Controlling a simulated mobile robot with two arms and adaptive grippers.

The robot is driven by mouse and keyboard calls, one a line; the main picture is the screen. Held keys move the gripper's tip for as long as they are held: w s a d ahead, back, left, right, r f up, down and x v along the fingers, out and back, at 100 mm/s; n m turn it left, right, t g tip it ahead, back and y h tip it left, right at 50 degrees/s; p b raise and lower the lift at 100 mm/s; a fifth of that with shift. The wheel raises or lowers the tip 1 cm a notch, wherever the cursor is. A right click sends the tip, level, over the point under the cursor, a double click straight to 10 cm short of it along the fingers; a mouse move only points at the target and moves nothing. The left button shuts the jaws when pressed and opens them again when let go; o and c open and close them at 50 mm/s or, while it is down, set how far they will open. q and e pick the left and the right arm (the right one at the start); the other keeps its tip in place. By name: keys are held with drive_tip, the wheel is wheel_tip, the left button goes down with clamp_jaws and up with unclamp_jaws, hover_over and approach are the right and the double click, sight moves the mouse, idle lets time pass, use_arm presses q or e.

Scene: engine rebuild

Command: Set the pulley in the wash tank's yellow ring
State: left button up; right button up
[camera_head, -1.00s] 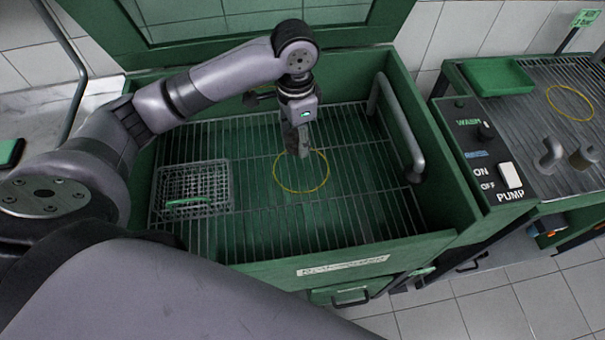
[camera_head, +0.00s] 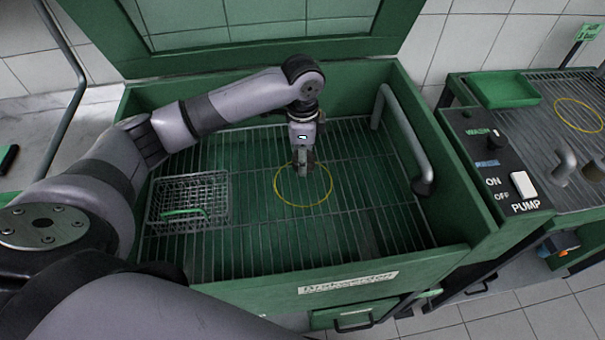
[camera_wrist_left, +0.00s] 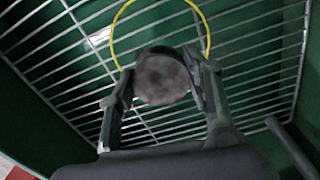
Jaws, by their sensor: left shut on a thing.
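The pulley (camera_wrist_left: 162,78) is a round, grimy grey-brown piece. In the left wrist view it sits between the two fingers of my left gripper (camera_wrist_left: 163,85), which is shut on it. In the head view the left gripper (camera_head: 303,172) points down over the far part of the yellow ring (camera_head: 304,201), and the pulley is hard to make out there. The yellow ring also shows in the left wrist view (camera_wrist_left: 116,59), with the pulley overlapping its near edge. I cannot tell the pulley's height above the rack. The wash tank (camera_head: 265,277) is a green box with a wire rack. My right gripper is not in view.
A wire basket (camera_head: 162,181) with a green handle stands on the rack at left. A grey pipe (camera_head: 405,140) runs along the tank's right side. A pump control panel (camera_head: 500,180) and a second rack with another yellow ring (camera_head: 579,100) are at right. The rack's front right is clear.

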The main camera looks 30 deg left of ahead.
sight(302, 182)
use_arm(q)
drive_tip(key=shift+f, duration=3.45)
drive_tip(key=shift+f, duration=0.1)
drive_tip(key=o, duration=1.4)
wheel_tip(302, 182, up, 12)
drive_tip(key=shift+r, duration=0.1)
